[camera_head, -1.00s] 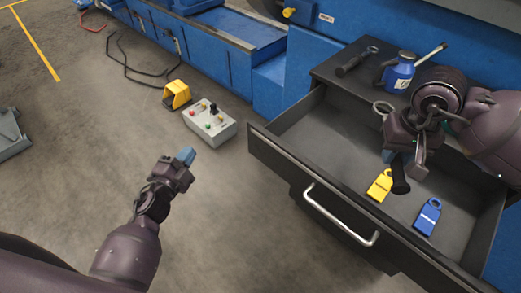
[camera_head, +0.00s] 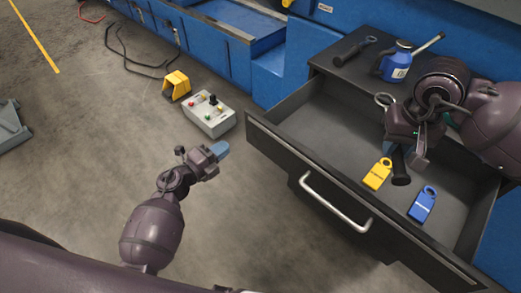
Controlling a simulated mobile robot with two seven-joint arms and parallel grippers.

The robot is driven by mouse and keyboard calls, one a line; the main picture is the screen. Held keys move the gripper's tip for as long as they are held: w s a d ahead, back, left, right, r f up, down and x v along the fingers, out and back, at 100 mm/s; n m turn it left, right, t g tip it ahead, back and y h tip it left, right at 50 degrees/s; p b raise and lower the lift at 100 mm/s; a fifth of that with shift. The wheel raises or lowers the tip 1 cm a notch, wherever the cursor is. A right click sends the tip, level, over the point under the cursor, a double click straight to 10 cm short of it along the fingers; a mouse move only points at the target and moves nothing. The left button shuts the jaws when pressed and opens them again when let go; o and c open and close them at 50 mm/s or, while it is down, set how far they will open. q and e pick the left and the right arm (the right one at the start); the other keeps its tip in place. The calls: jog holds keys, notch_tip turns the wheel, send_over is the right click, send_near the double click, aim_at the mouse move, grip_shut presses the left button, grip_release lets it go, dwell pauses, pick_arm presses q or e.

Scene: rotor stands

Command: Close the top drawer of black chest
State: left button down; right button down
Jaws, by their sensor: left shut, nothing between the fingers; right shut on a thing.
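The black chest (camera_head: 345,62) stands at the right against blue machinery. Its top drawer (camera_head: 335,160) is pulled well out, with a silver bar handle (camera_head: 335,203) on its front. My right gripper (camera_head: 408,165) is inside the drawer area, shut on a dark-handled tool (camera_head: 400,170) that hangs over the drawer floor. A ring end at its left may belong to this tool; I cannot tell. My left gripper (camera_head: 215,155) is shut and empty, over the floor left of the drawer front and apart from it.
A control box (camera_head: 208,115) and yellow pedal (camera_head: 176,86) are on the floor.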

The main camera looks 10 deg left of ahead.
aim_at(247, 130)
pick_arm(q)
jog(key=x, duration=0.7)
jog(key=shift+w+d, duration=0.15)
jog(key=shift+w, duration=0.05)
pick_arm(e)
jog(key=shift+f, duration=0.25)
